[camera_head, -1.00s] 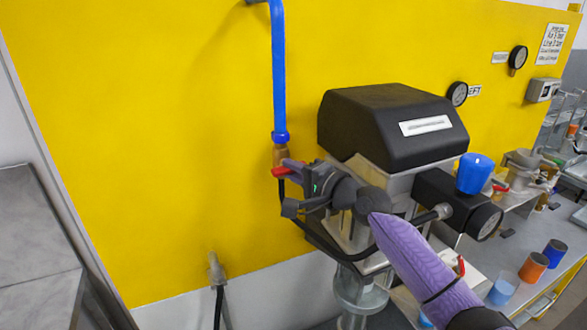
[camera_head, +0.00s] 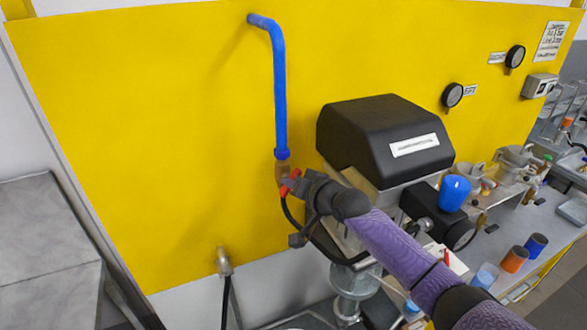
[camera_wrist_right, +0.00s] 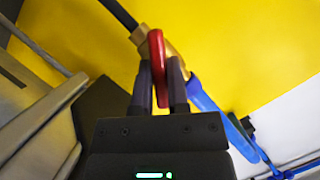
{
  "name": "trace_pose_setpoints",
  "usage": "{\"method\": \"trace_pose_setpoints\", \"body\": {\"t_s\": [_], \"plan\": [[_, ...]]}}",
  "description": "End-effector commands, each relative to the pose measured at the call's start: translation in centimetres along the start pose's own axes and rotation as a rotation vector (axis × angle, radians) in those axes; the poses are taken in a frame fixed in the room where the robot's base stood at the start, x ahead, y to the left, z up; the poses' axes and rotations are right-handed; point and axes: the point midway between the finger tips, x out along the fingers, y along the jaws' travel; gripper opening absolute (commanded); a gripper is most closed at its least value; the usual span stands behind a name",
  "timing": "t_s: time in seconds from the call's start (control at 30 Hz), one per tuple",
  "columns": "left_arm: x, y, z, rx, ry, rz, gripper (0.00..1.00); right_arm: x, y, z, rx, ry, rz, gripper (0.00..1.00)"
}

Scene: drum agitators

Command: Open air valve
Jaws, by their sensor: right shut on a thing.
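The air valve is a brass fitting (camera_head: 281,170) with a red lever handle (camera_head: 291,182), at the lower end of the blue pipe (camera_head: 280,100) on the yellow wall. In the right wrist view the red handle (camera_wrist_right: 158,55) stands between the two dark fingers of my right gripper (camera_wrist_right: 159,82), beside the brass body (camera_wrist_right: 172,48). My right gripper (camera_head: 292,184) is shut on the red handle in the head view too, and partly hides it. My left gripper is not in view.
A black-topped machine (camera_head: 380,130) stands just right of the valve, close to my right arm. A blue knob (camera_head: 454,193) and a gauge lie further right. A dark hose hangs below the valve. The wall left of the pipe is clear.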

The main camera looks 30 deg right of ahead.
Motion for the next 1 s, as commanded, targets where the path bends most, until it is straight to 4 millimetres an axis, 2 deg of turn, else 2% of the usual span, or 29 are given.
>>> {"method": "trace_pose_setpoints", "body": {"t_s": [0.03,0.1,0.4,0.7,1.0], "plan": [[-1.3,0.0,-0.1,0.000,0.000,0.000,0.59,-0.2,-0.4,-0.4,-0.038,-0.003,0.017,0.00],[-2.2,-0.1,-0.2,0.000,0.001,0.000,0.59,-0.2,-0.4,-0.4,-0.099,-0.003,0.043,0.00],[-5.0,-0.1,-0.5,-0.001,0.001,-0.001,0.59,-0.1,-0.3,-0.1,-0.341,-0.003,0.143,0.00],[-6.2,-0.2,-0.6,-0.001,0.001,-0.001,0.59,0.0,-0.3,0.0,-0.509,-0.002,0.212,0.00],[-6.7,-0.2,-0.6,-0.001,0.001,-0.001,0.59,0.0,-0.2,0.1,-0.585,-0.002,0.244,0.00]]}}
